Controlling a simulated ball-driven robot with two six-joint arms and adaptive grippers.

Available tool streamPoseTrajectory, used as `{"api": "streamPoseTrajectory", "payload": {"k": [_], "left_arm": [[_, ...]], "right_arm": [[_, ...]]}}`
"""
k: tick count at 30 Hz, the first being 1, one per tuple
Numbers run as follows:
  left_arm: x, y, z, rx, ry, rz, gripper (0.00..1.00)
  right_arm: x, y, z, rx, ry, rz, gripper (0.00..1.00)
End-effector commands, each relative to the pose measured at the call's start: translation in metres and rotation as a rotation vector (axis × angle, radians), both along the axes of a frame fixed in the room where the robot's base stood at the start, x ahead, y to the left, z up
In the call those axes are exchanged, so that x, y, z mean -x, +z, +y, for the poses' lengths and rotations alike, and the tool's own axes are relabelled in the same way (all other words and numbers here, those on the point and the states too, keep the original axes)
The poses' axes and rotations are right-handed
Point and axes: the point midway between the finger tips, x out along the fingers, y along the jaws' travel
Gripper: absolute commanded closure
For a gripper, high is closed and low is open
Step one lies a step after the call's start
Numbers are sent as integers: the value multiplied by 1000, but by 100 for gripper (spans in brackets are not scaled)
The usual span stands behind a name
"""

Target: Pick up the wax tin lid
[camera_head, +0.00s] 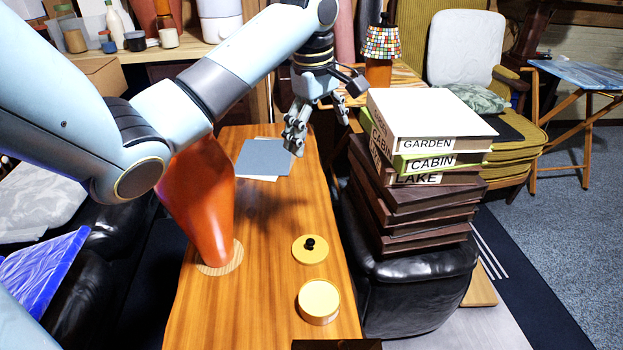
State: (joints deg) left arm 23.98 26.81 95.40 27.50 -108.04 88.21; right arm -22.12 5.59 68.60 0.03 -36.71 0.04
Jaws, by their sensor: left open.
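The wax tin lid (310,249) is a flat, round yellow disc with a black knob, lying on the wooden table (215,310). The round wax tin (319,302), yellow on top with a gold-coloured side, stands on the table just nearer than the lid. My left gripper (318,121) is open and empty, above the far part of the table, well beyond the lid and apart from it. My right gripper is not in view.
A tall orange vase (205,205) stands left of the lid. Grey and white sheets (263,158) lie farther back. Stacked books and dark boxes (425,195) rise on a black leather seat (415,290) to the right. A dark flat object (337,344) lies at the near edge.

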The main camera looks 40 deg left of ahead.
Motion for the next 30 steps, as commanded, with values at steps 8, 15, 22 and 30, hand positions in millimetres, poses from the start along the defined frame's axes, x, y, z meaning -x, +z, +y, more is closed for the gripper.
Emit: {"api": "streamPoseTrajectory", "payload": {"k": [8, 15, 22, 30], "left_arm": [[13, -159, 0, 0, 0, 88, 0], [18, -205, 0, 0, 0, 118, 0], [18, -222, 0, 0, 0, 119, 0], [19, -256, 0, 1, 0, 121, 0]], "right_arm": [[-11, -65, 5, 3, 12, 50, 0], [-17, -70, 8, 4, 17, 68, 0], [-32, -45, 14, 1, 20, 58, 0], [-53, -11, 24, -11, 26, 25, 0]]}}
